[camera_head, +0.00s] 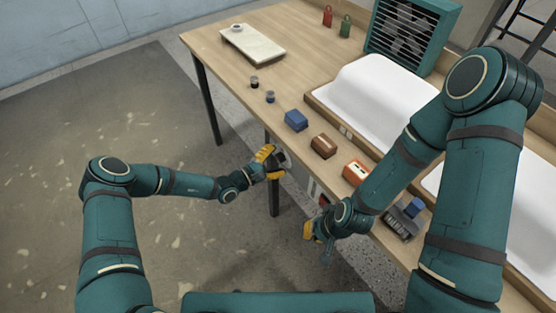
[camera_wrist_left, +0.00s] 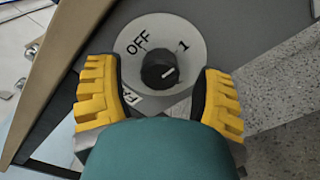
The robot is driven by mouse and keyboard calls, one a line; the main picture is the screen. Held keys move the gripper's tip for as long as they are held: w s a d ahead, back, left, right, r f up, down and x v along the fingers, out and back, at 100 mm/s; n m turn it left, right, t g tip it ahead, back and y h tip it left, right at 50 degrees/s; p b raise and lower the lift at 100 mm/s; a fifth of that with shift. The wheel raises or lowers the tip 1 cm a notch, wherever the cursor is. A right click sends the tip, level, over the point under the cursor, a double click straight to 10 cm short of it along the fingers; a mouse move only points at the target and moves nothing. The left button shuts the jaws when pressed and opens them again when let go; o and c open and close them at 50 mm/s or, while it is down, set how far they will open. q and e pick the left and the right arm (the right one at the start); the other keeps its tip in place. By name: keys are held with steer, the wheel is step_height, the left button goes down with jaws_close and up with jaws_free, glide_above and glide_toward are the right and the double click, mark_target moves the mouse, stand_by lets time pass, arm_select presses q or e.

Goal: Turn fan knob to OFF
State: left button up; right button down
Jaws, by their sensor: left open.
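The black round fan knob (camera_wrist_left: 157,70) sits on a pale grey disc (camera_wrist_left: 128,38) marked OFF at the upper left and 1 at the upper right. The knob's short white mark points to the right, on the side of the 1. My left gripper (camera_wrist_left: 160,74) is open, with a yellow finger on each side of the knob; I cannot tell whether they touch it. In the head view my left gripper (camera_head: 273,163) is at the table's front edge and mostly hides the knob. My right gripper (camera_head: 318,236) hangs lower, beside the front edge; its jaws are unclear.
The wooden table (camera_head: 207,44) carries a white board (camera_head: 253,44), a blue block (camera_head: 296,120), a brown block (camera_head: 324,145), an orange box (camera_head: 356,172) and white tub shells (camera_head: 375,88). A teal louvred box (camera_head: 410,38) stands at the back. The floor at left is clear.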

arm_select(q)
steer(key=shift+w+d, duration=0.3)
steer(key=shift+d, duration=0.1)
jaws_close()
